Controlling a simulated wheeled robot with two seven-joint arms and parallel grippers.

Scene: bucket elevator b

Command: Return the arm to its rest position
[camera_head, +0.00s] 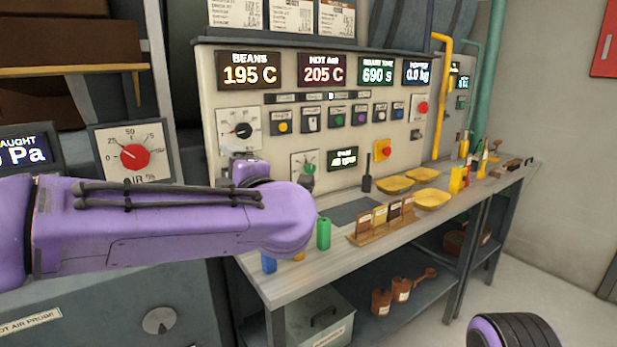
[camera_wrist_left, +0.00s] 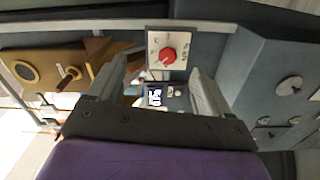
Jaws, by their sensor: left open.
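My left arm (camera_head: 170,225) is purple and comes in from the left in the head view, in front of the control panels. Its bent joint is near the left end of the workbench. In the left wrist view my left gripper (camera_wrist_left: 155,92) is open, its two grey fingers wide apart with nothing held between them. Beyond the fingers are a white dial plate with a red knob (camera_wrist_left: 168,54) and a small lit display (camera_wrist_left: 155,97). I cannot make out the fingertips in the head view. My right gripper does not show.
The workbench (camera_head: 300,280) holds a green cylinder (camera_head: 323,233), yellow trays (camera_head: 394,185) and a wooden card rack (camera_head: 380,220). The main panel (camera_head: 350,110) stands behind it. A red-knobbed air dial (camera_head: 135,157) is just above my arm. Open floor lies at the right.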

